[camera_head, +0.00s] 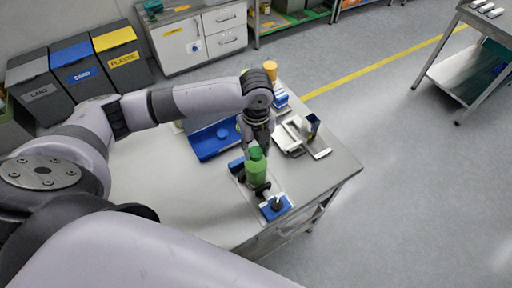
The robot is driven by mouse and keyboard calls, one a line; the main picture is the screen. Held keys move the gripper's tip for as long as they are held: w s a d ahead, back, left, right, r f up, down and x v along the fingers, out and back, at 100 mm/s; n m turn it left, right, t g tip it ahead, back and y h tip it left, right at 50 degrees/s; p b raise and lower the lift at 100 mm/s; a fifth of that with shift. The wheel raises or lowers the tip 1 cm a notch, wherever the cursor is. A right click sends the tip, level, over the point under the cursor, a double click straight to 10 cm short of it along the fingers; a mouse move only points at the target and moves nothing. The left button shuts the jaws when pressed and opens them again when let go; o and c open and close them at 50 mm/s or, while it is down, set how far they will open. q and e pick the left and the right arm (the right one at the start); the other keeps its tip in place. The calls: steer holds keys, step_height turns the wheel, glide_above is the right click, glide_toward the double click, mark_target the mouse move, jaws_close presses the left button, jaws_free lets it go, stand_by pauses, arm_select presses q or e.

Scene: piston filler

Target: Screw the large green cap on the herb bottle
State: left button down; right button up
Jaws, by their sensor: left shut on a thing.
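The herb bottle (256,175) is green and stands upright on the table, near its right end. The large green cap (256,153) shows at the top of the bottle, directly under my left gripper. My left gripper (257,146) points straight down over the bottle and is shut on the cap. The fingertips are small in the picture and partly hide the cap. I cannot tell how far the cap sits on the bottle's neck. My right gripper is not in view.
The grey table (180,195) has a blue tray (213,140), a metal fixture (295,135) and an orange-topped item (270,68). A blue clamp-like part (275,208) sits just in front of the bottle. Bins (80,70) and a cabinet (200,40) stand behind. The table's left part is clear.

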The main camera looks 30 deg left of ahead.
arm_select(q)
steer(key=m, duration=0.5)
steer(key=shift+m, duration=0.3)
steer(key=m, duration=0.6)
steer(key=c, duration=1.1)
jaws_free()
steer(key=shift+o, duration=0.2)
